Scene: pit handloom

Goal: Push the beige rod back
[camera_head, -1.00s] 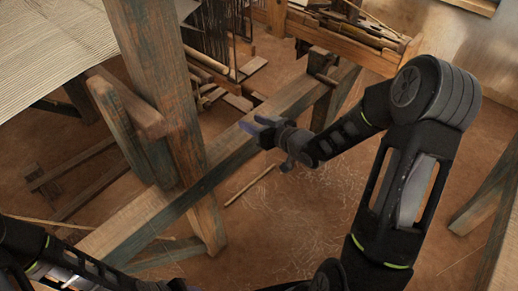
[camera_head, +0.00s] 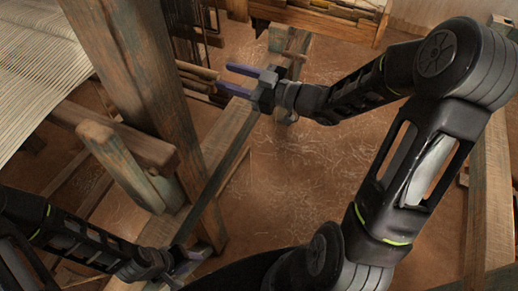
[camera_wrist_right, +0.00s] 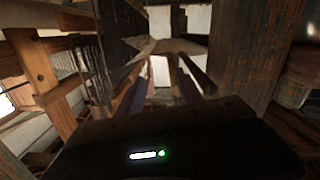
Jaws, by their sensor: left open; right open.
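A beige rod (camera_head: 197,70) sticks out beside the loom post in the head view, with a second, darker rod just below it. My right gripper (camera_head: 224,76) is open, its two purple fingers pointing left toward the rod ends. In the head view the rod's end is close to the fingertips; I cannot tell whether they touch. In the right wrist view the open fingers (camera_wrist_right: 157,95) flank a narrow space, with rod-like bars ahead; which is the beige rod is unclear. My left gripper (camera_head: 180,262) is open, low beside the long beam.
A thick wooden post (camera_head: 135,100) stands left of the rods. A long beam (camera_head: 225,150) runs diagonally below my right gripper. The woven cloth (camera_head: 35,65) lies at upper left. A wooden box (camera_head: 335,22) stands at the back. Open floor (camera_head: 300,190) lies right of the beam.

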